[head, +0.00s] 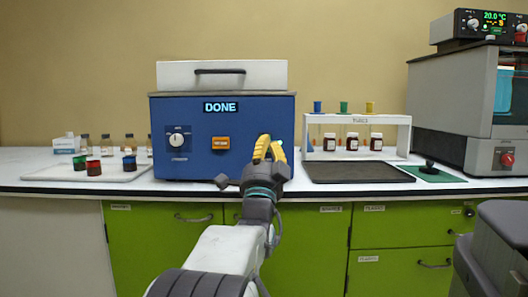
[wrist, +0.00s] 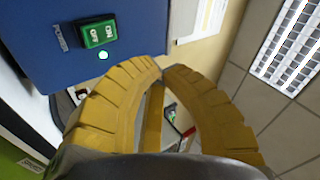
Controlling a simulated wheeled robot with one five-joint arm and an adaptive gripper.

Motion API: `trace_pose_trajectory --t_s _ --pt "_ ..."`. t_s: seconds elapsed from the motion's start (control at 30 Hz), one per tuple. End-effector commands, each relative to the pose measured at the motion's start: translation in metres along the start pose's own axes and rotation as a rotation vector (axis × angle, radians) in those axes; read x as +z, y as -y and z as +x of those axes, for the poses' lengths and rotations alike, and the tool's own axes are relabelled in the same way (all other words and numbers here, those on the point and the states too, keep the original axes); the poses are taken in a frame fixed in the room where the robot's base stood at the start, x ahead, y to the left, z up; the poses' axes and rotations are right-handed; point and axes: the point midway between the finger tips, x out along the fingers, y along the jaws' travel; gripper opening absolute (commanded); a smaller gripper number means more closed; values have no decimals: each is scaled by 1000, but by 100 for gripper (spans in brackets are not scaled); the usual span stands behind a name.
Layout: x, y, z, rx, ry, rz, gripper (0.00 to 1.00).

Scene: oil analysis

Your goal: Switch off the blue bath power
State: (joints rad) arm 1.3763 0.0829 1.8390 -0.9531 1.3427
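The blue bath (head: 247,117) stands on the bench with a white lid on top and a display reading DONE. Its front has a white dial (head: 177,140) and an orange button (head: 221,143). In the head view my gripper covers most of that area. My gripper (head: 269,148) is in front of the panel's right side. Its yellow fingers (wrist: 162,68) meet at the tips, apart from the switch, with nothing between them.
A grey machine (head: 450,95) with a red knob stands at the far right.

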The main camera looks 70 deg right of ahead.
Motion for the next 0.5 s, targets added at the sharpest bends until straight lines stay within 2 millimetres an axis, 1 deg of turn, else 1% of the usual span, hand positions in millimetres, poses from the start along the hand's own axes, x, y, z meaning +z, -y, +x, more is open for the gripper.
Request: trace_pose_trajectory --t_s 0.27,0.5 --pt "2 -4 4 1 2 0 0" --pt "8 -21 20 2 6 0 0"
